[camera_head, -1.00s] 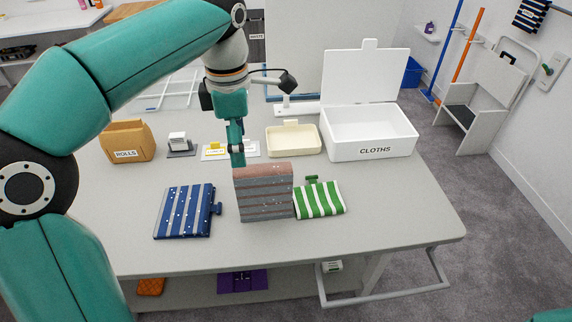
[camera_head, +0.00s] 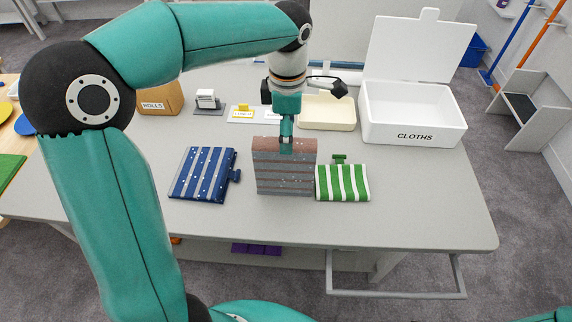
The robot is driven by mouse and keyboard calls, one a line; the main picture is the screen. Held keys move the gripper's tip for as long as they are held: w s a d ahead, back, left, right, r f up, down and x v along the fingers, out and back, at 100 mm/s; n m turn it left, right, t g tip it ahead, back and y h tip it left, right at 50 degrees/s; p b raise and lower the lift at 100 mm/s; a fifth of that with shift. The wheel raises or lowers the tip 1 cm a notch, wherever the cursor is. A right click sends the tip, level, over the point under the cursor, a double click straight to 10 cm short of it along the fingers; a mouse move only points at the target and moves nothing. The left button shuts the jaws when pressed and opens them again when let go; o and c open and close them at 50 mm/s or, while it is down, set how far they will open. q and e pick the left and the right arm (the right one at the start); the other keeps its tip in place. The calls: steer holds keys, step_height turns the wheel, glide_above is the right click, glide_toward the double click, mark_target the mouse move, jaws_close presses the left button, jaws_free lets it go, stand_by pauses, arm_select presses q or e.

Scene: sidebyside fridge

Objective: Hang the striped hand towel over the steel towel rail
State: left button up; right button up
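A grey and red-brown striped towel (camera_head: 284,177) stands upright as a block on the table. A blue striped cloth with white dots (camera_head: 203,174) lies to its left. A green and white striped cloth (camera_head: 342,183) lies against or very near its right side. My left gripper (camera_head: 286,146) points down at the top middle of the grey-brown towel and overlaps its upper edge. I see its fingers edge-on, so I cannot tell whether they grip it. The steel towel rail (camera_head: 395,294) runs along the table's front right side and is bare. My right gripper is out of view.
An open white CLOTHS box (camera_head: 413,115) stands at the back right, beside a cream tray (camera_head: 327,113). A cardboard ROLLS box (camera_head: 160,97) and a small white block (camera_head: 206,98) stand at the back left. The table's front right (camera_head: 430,215) is clear.

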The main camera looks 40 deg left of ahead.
arm_select(q)
steer(key=shift+f, duration=0.6)
steer(key=f, duration=0.2)
steer(key=f+p, duration=0.1)
steer(key=f, duration=0.1)
steer(key=shift+s+a, duration=0.15)
steer(key=shift+s, duration=0.15)
steer(key=shift+w+f, duration=0.1)
steer(key=shift+f, duration=0.4)
jaws_close()
steer(key=shift+r, duration=0.2)
steer(key=shift+w+r, duration=0.1)
steer(key=shift+r, duration=0.5)
step_height(320, 180, up, 18)
steer(key=shift+r+p, duration=0.25)
steer(key=shift+p, duration=0.05)
